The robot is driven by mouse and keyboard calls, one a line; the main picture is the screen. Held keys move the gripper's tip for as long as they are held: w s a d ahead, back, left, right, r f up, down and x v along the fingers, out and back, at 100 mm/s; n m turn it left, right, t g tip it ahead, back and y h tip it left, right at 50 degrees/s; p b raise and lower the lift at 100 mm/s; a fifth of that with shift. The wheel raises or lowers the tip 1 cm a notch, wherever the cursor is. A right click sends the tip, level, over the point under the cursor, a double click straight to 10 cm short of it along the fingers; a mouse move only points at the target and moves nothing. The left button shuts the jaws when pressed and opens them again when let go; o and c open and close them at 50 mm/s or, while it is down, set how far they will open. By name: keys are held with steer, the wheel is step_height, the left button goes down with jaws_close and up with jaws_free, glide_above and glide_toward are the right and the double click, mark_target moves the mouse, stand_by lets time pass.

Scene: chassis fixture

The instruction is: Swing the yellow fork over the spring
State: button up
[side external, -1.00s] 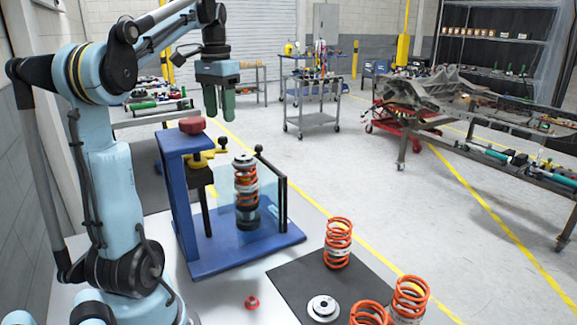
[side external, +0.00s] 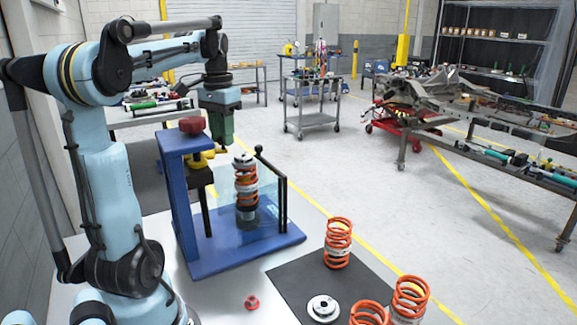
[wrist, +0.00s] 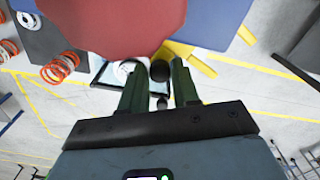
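The yellow fork (side external: 203,158) sits on the blue press stand, to the left of the spring in the side view, partly hidden by my gripper. The orange spring (side external: 246,182) stands upright on the stand's base, with a pale top cap. My gripper (side external: 221,148) points down at the fork's near end, its green fingers beside it. In the wrist view the fingers (wrist: 160,66) are apart, with a black knob (wrist: 160,71) between them and gaps visible on both sides. The yellow fork (wrist: 205,60) also shows there, right of the knob.
The blue stand (side external: 185,195) has a red cap (side external: 192,125) on top, close to my gripper. A clear guard with a black knob (side external: 258,150) stands around the spring. Loose springs (side external: 338,243) and a silver disc (side external: 323,308) lie on a dark mat at the front right.

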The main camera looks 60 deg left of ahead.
jaws_close()
steer(key=shift+d, duration=0.15)
steer(key=d+m, duration=0.1)
steer(key=m, duration=0.1)
steer(key=d+m, duration=0.2)
steer(key=shift+w+m, duration=0.3)
steer(key=shift+w, duration=0.1)
steer(key=shift+s+d+m, duration=0.25)
steer(key=shift+d+m, duration=0.55)
steer(key=shift+m, duration=0.45)
steer(key=shift+s+d+m, duration=0.25)
steer(key=shift+d+m, duration=0.55)
steer(key=shift+m, duration=0.4)
steer(key=shift+s+d+m, duration=0.25)
steer(key=shift+d+m, duration=0.55)
steer(key=shift+m, duration=0.45)
